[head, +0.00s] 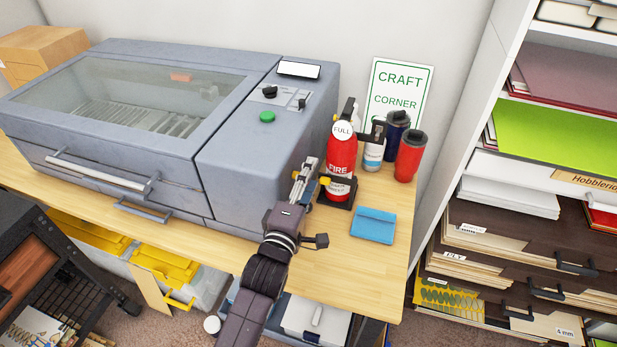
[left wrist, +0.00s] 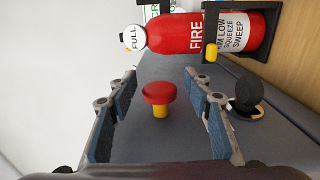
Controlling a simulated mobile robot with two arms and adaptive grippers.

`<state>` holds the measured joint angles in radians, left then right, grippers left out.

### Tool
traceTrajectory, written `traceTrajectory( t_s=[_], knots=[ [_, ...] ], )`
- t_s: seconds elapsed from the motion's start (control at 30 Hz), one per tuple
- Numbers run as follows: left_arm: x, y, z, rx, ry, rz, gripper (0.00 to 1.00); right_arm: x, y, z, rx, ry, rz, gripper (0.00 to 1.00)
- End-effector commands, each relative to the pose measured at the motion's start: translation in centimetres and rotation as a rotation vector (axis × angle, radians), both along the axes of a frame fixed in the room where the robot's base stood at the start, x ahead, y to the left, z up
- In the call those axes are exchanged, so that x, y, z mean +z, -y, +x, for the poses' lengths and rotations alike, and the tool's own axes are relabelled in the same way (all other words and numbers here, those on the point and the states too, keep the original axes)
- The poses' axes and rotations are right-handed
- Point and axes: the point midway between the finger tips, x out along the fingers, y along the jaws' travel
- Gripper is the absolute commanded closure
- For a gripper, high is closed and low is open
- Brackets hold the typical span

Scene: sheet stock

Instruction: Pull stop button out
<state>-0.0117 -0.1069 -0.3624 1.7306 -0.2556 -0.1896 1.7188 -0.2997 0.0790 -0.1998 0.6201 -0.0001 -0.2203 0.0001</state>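The stop button (left wrist: 159,94) is a red mushroom head on a yellow collar, on the grey side wall of the machine (head: 262,170). In the left wrist view it stands between the two blue-padded fingers of my left gripper (left wrist: 160,76), which is open, with a gap on each side of the button. In the head view my left gripper (head: 306,178) is beside the machine's right side, and the button cannot be made out there. My right gripper is not in view.
A red fire extinguisher (head: 341,158) in a black bracket stands close beside my left gripper; it also shows in the left wrist view (left wrist: 183,34). A black knob (left wrist: 249,92) is right of the button. A blue pouch (head: 373,225) and tumblers (head: 410,156) are nearby.

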Motion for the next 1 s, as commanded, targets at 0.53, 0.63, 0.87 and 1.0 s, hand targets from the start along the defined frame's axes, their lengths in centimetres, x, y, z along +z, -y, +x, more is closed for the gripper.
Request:
traceTrajectory(
  t_s=[0.53,0.63,0.87,1.0],
  knots=[
    [-0.1,-1.8,-5.5,0.001,-0.002,0.001,0.54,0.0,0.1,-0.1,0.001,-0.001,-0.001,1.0],
    [0.0,-2.4,-7.4,0.0,-0.001,0.0,0.54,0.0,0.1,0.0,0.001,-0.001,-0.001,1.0],
    [0.0,-3.3,-10.5,0.0,-0.001,0.001,0.54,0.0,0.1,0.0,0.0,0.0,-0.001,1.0],
    [0.0,-3.6,-11.3,0.0,0.001,0.001,0.54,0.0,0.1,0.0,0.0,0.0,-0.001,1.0]
  ],
)
